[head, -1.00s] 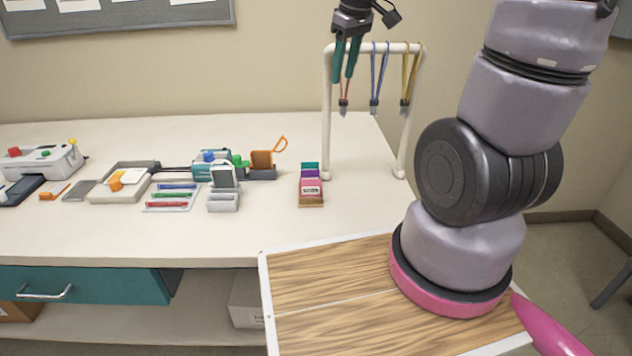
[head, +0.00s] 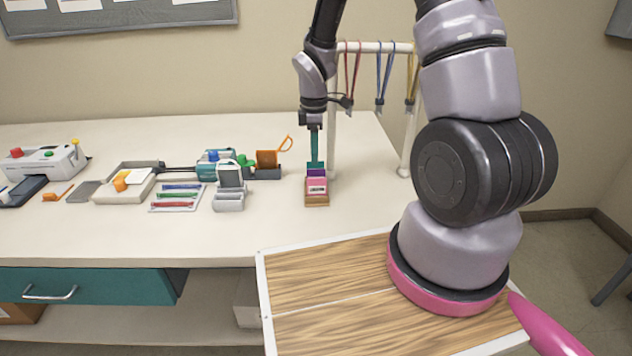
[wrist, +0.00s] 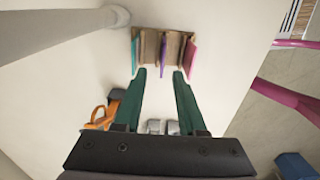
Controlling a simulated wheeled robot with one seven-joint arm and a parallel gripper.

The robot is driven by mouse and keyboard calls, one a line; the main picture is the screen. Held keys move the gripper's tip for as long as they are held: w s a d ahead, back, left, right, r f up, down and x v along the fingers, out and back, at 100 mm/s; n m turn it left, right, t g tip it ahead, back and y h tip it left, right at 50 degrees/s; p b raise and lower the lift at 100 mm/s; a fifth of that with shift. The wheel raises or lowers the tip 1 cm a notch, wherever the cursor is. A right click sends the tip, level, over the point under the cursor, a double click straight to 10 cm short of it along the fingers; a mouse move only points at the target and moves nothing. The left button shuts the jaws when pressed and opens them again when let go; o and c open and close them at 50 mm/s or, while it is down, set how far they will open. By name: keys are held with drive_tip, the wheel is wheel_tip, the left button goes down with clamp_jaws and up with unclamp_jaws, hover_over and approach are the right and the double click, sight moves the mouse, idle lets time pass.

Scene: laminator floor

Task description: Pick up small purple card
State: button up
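The small purple card (head: 316,172) stands in a brown card holder (head: 316,200), behind a pink card (head: 317,186). In the wrist view the purple card (wrist: 163,55) is the middle of three upright cards, with a teal card (wrist: 135,55) on the left and a pink card (wrist: 190,56) on the right. My gripper (head: 315,162) points down over the holder. In the wrist view my gripper (wrist: 160,72) is open, its green fingers on either side of the purple card's line. Whether the tips touch any card I cannot tell.
The white rack (head: 331,130) with hanging lanyards stands close behind and right of my gripper. Left of the holder are an orange item (head: 267,159), a grey stand (head: 229,190) and a tray of pens (head: 177,197). The table front is clear.

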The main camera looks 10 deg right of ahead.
sight(316, 171)
drive_tip(key=shift+s+d+f, duration=0.1)
drive_tip(key=shift+s+f, duration=0.05)
drive_tip(key=shift+f, duration=1.4)
drive_tip(key=shift+s+d+f, duration=0.1)
drive_tip(key=shift+f, duration=1.45)
clamp_jaws()
